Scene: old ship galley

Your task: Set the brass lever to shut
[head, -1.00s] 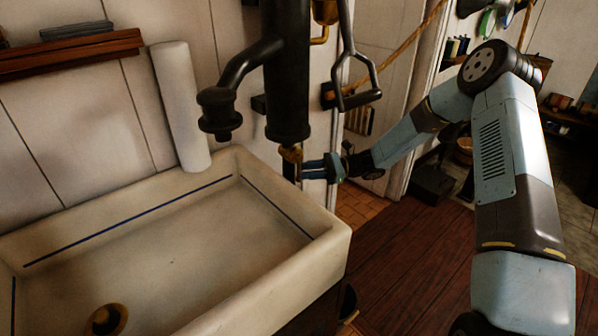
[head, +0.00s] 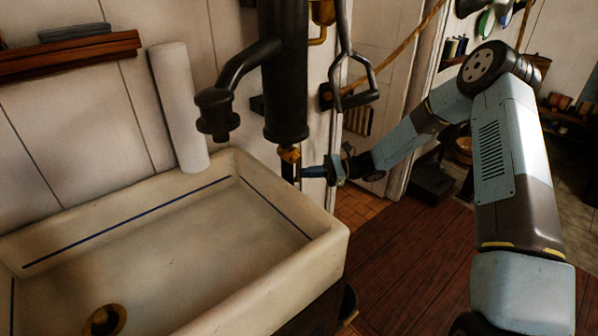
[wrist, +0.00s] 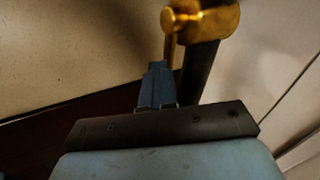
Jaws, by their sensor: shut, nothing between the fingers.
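A brass valve fitting (head: 290,155) sits under the black pump cylinder, on a thin dark pipe. In the wrist view the brass fitting (wrist: 208,18) is large at the top, and a narrow brass lever (wrist: 171,48) hangs down from its left end. My gripper (head: 303,172) is shut and empty, pointing left just below and beside the fitting. In the wrist view its closed blue fingers (wrist: 157,72) lie close to the lever's lower end and the dark pipe. I cannot tell whether they touch the lever, whose lower end is hidden behind them.
A pale stone sink (head: 335,235) with a brass drain (head: 104,320) stands left of the gripper. The black pump (head: 285,75) with its spout hangs above, and its looped handle (head: 358,97) is close over my forearm. The wooden floor at right is open.

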